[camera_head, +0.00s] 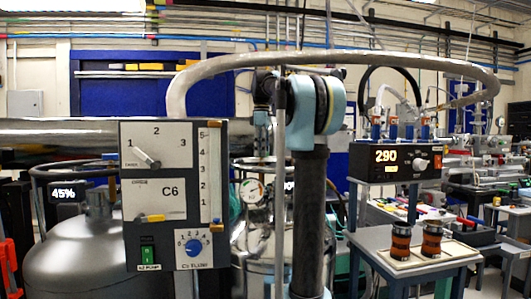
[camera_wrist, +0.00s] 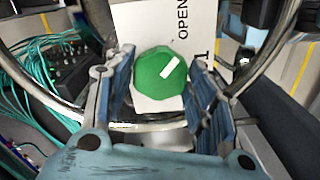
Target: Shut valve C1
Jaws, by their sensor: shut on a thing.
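In the wrist view, a round green valve knob (camera_wrist: 152,85) with a short white slanted bar on its face sits between the two fingers of my gripper (camera_wrist: 162,90). The fingers stand on both sides of it and are closed on it. Behind it is a white plate (camera_wrist: 150,25) with the word OPEN running sideways and a "1" partly hidden by the right finger. The rest of the label is hidden. In the head view the knob and fingertips cannot be made out behind my arm and the panel.
A curved metal ring (camera_wrist: 275,50) surrounds the plate. Green cables (camera_wrist: 45,75) lie at left. In the head view, a C6 control panel (camera_head: 160,205) stands left of my arm, near a grey tank (camera_head: 85,255). A box reading 290 (camera_head: 395,160) and a table with two jars (camera_head: 432,238) are at right.

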